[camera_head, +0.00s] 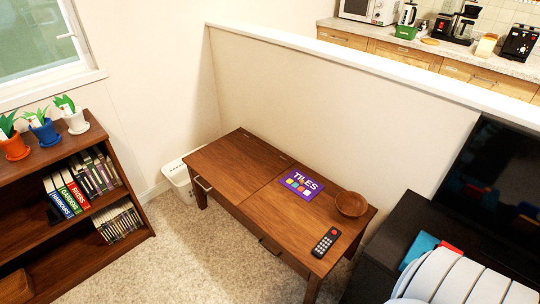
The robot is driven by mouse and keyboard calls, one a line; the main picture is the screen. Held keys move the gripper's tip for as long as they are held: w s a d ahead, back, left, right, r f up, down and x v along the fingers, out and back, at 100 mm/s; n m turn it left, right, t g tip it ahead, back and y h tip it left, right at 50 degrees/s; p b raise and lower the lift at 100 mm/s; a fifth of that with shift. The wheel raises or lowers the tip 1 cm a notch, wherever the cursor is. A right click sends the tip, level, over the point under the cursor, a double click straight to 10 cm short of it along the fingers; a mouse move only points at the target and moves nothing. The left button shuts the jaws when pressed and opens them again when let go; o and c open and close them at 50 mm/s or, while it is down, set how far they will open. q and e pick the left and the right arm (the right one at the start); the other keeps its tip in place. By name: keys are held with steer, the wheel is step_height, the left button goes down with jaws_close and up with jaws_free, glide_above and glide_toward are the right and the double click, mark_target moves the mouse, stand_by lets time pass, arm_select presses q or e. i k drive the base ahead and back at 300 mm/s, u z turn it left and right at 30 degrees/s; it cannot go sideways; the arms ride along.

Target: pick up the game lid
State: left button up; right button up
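The game lid (301,184) is a flat purple rectangle marked "TILES" with coloured squares. It lies on the brown wooden table (235,165), right of the table's middle seam. Whether a box is under it cannot be told. Neither of my grippers shows in the head view. A white ribbed part, probably of my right arm, shows at the bottom right corner.
A wooden bowl (351,204) and a black remote (325,242) sit on the table's right part. A low wall (330,110) stands behind. A bookshelf (75,200) with potted plants is left, a dark TV cabinet (385,262) right. Carpet (200,258) in front is clear.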

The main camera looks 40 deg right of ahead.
mark_target(305, 187)
steer(key=i, duration=2.35)
steer(key=z, duration=3.95)
